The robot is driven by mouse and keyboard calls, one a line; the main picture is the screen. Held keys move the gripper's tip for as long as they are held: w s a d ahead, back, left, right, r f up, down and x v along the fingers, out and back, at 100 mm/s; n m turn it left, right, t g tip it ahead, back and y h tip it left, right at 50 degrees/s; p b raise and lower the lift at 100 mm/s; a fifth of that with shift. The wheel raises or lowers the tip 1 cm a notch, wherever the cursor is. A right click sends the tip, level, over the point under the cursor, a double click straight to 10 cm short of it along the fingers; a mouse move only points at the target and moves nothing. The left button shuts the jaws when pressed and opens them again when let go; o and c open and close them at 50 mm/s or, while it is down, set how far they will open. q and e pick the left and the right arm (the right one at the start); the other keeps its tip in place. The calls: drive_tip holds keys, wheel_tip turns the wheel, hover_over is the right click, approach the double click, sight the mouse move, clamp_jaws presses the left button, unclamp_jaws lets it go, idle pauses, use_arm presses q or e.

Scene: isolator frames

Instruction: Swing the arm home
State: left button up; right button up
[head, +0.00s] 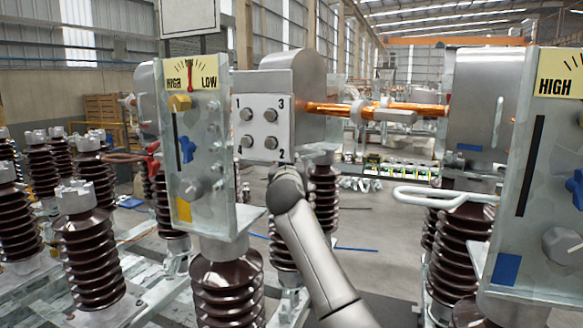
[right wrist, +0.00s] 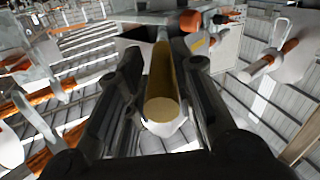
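In the head view a copper-coloured isolator arm (head: 335,108) runs level from the grey box with four numbered bolts (head: 263,127) towards a grey clamp piece (head: 385,115) and the metal box at right (head: 478,110). My right arm comes up from the bottom middle; its gripper is hidden behind the numbered box. In the right wrist view my right gripper (right wrist: 160,75) has its two dark fingers apart, one on each side of a brass-coloured rod (right wrist: 162,95). The rod points towards the camera, and narrow gaps seem to show beside it. My left gripper is not in view.
A panel with a HIGH/LOW dial (head: 195,140) stands at left, another HIGH panel (head: 540,180) at right. Brown ribbed insulators (head: 85,255) stand around. A white looped handle (head: 440,195) sticks out at right. Open floor (head: 385,220) lies between the frames.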

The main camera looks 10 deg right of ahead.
drive_tip(key=shift+s+a+f, duration=0.2)
drive_tip(key=shift+s+a, duration=0.55)
drive_tip(key=shift+s, duration=0.05)
drive_tip(key=d+v, duration=0.1)
drive_tip(key=v, duration=0.9)
drive_tip(key=shift+s, duration=0.2)
